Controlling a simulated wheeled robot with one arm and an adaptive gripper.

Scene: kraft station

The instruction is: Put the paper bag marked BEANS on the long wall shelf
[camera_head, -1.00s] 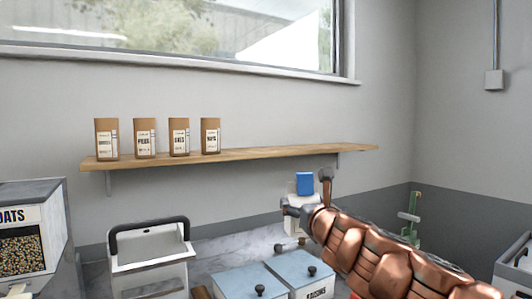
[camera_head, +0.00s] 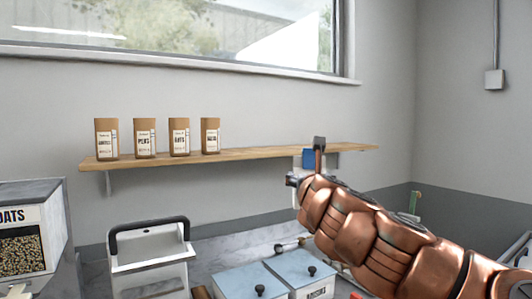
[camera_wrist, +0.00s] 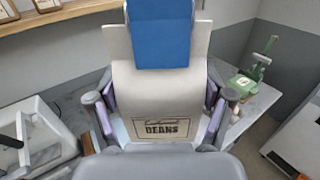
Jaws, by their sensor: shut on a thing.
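The pale paper bag marked BEANS (camera_wrist: 155,88) has a blue upper part and fills the middle of the wrist view, its dark lettering toward me. My gripper (camera_wrist: 160,112) is shut on it, with a finger at each side. In the head view the blue part (camera_head: 309,158) shows beside my gripper (camera_head: 308,178), and most of the bag is hidden. The long wooden wall shelf (camera_head: 255,153) runs under the window. The bag overlaps the shelf's right part in this view; I cannot tell the gap between them. The shelf also shows in the wrist view (camera_wrist: 65,14).
Several brown labelled bags (camera_head: 145,139) stand on the shelf's left half; its right half looks bare. Below are a white bin with a black handle (camera_head: 150,262), blue-lidded containers (camera_head: 245,282) and an OATS dispenser (camera_head: 30,230). A green device (camera_wrist: 252,75) stands at right.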

